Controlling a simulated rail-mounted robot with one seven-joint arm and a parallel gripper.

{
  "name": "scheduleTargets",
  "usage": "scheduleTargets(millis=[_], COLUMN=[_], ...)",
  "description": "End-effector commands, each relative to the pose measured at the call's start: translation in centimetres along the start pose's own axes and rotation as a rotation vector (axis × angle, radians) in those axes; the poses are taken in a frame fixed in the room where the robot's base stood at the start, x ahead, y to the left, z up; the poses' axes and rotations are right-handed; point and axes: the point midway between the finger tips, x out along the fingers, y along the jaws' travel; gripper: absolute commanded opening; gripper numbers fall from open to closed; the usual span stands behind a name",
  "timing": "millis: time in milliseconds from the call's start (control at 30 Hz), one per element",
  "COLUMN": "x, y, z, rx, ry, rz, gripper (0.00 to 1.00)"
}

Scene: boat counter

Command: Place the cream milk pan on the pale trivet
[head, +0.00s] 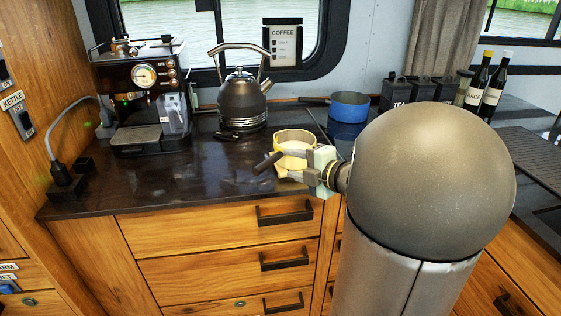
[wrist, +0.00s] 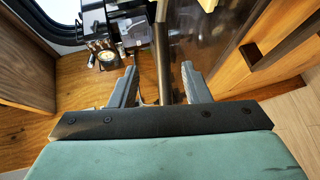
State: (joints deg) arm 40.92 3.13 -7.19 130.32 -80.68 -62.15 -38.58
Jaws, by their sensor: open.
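The cream milk pan (head: 294,136) is on the counter in front of the kettle in the head view, its lower part partly hidden by my gripper. A short dark bar, which looks like its handle (head: 267,162), points to the lower left. A pale yellow patch (head: 291,161) shows between my fingers; I cannot tell whether it is the pan's wall or the pale trivet. My gripper (head: 284,164) is open, with its fingers in front of the pan; contact is unclear.
A dark kettle (head: 242,100) and an espresso machine (head: 140,95) stand left of the pan. A blue pan (head: 350,107) sits behind, with black canisters (head: 425,90) and bottles (head: 485,85) to its right.

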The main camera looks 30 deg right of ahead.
Motion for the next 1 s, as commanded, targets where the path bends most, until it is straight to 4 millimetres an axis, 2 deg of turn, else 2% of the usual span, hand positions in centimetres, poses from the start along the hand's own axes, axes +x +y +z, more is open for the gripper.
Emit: scheduleTargets(millis=[100, 200, 400, 567, 667, 733, 867, 967, 1000], x=[-2.2, -3.3, -4.1, -3.0, -1.3, -0.2, -0.1, -1.4, -2.3], y=[0.0, 0.0, 0.0, 0.3, 0.4, -0.1, -3.6, -7.9, -9.7], z=[0.0, 0.0, 0.0, 0.2, 0.6, 0.5, -1.7, -5.8, -8.0], rx=[0.0, -0.001, 0.001, 0.045, 0.164, 0.306, 0.647, 0.921, 1.023], ry=[-0.003, -0.001, 0.0, -0.066, -0.209, -0.343, -0.6, -0.779, -0.846], rz=[0.0, 0.0, -0.001, -0.005, -0.017, -0.036, -0.127, -0.256, -0.323], gripper=[0.43, 0.43, 0.43, 0.43, 0.43, 0.43, 0.43, 0.43, 0.43])
